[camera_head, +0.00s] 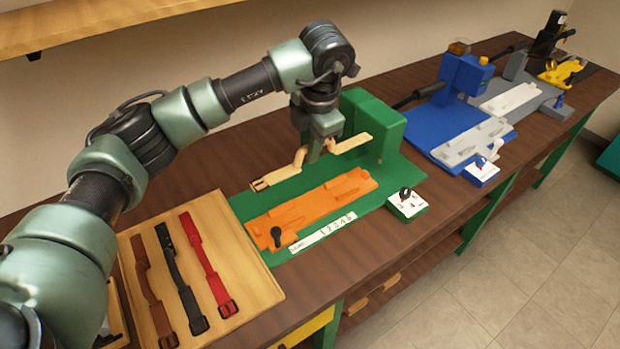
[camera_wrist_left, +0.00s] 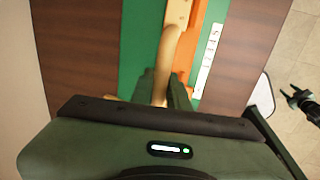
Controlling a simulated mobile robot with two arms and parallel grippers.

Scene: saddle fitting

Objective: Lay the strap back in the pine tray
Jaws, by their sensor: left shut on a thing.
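My left gripper (camera_head: 314,156) is shut on a cream strap (camera_head: 275,178) and holds it above the green mat (camera_head: 245,207). The strap bends up at the fingers, with its buckle end to the left and its tip to the right. It also shows between the fingers in the left wrist view (camera_wrist_left: 168,58). The pine tray (camera_head: 238,262) lies at the lower left. In it are a brown strap (camera_head: 150,288), a black strap (camera_head: 178,272) and a red strap (camera_head: 207,262), side by side. A small dark shape at the right of the left wrist view may be my right gripper (camera_wrist_left: 300,97); its jaws are unclear.
An orange fixture (camera_head: 318,203) with a black knob lies on the green mat, with a green block (camera_head: 372,122) behind it and a number strip (camera_head: 322,231) in front. A card with a dial (camera_head: 407,203) stands to the right. Blue and yellow stations lie farther right.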

